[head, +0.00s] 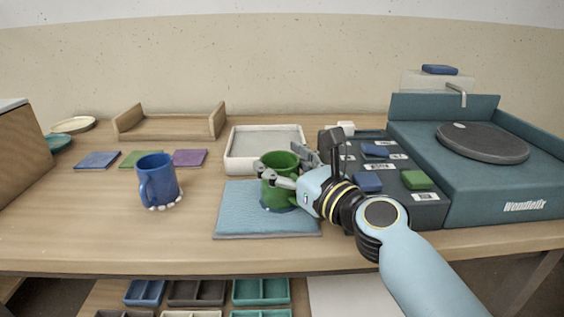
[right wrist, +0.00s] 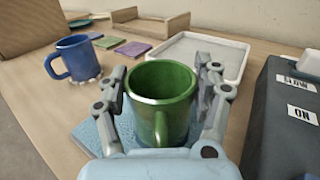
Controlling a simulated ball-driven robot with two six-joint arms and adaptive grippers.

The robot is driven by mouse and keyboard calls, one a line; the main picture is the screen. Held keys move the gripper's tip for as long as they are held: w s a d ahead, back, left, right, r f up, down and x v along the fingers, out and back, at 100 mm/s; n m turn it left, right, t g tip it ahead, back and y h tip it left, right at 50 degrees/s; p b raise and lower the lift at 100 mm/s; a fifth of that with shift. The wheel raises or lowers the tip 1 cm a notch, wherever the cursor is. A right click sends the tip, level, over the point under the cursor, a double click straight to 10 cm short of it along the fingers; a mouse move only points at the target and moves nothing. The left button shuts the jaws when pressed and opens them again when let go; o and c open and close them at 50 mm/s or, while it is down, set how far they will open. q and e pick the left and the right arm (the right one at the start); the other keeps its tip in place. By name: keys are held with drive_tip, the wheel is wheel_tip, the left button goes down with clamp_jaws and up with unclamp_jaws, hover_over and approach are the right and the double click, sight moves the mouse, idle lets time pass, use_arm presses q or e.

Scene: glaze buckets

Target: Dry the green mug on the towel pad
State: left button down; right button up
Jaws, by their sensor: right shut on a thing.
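The green mug (head: 278,163) stands upright at the blue towel pad (head: 240,207) in the head view. Its base looks to be on the pad, with a bluish edge at the bottom. My right gripper (head: 280,174) is shut on the mug from the right side. In the right wrist view the mug (right wrist: 160,97) sits between the two fingers (right wrist: 165,100), and its opening looks empty. Its handle faces the wrist camera. The towel pad (right wrist: 92,135) shows around it. My left gripper is in neither view.
A blue mug (head: 156,182) with pale marks around its base stands left of the pad. A white tray (head: 234,165) lies behind the pad. A dark labelled box (head: 428,210) and a teal wheel unit (head: 510,190) stand right. Coloured tiles (head: 190,158) lie back left.

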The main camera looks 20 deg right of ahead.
drive_tip(key=shift+a, duration=0.15)
idle(0.4)
drive_tip(key=shift+w+a, duration=0.25)
drive_tip(key=shift+a, duration=0.5)
drive_tip(key=shift+w+a, duration=0.25)
drive_tip(key=shift+a, duration=0.55)
drive_tip(key=shift+w+a, duration=0.2)
drive_tip(key=shift+a, duration=0.6)
drive_tip(key=shift+s+d+r+p, duration=0.1)
drive_tip(key=shift+s+d+p, duration=0.15)
drive_tip(key=shift+d, duration=0.4)
drive_tip(key=shift+s+d+r+p, duration=0.1)
drive_tip(key=shift+d+p, duration=0.1)
drive_tip(key=shift+d, duration=0.45)
drive_tip(key=shift+s+d+f, duration=0.1)
drive_tip(key=shift+s+d, duration=0.1)
drive_tip(key=shift+d, duration=0.4)
drive_tip(key=shift+s+d+f, duration=0.1)
drive_tip(key=shift+s+d, duration=0.05)
drive_tip(key=shift+d, duration=0.45)
drive_tip(key=shift+w+a, duration=0.2)
drive_tip(key=shift+a, duration=0.65)
drive_tip(key=shift+w+a, duration=0.25)
drive_tip(key=shift+a, duration=0.55)
drive_tip(key=shift+w+a, duration=0.2)
drive_tip(key=shift+a, duration=0.65)
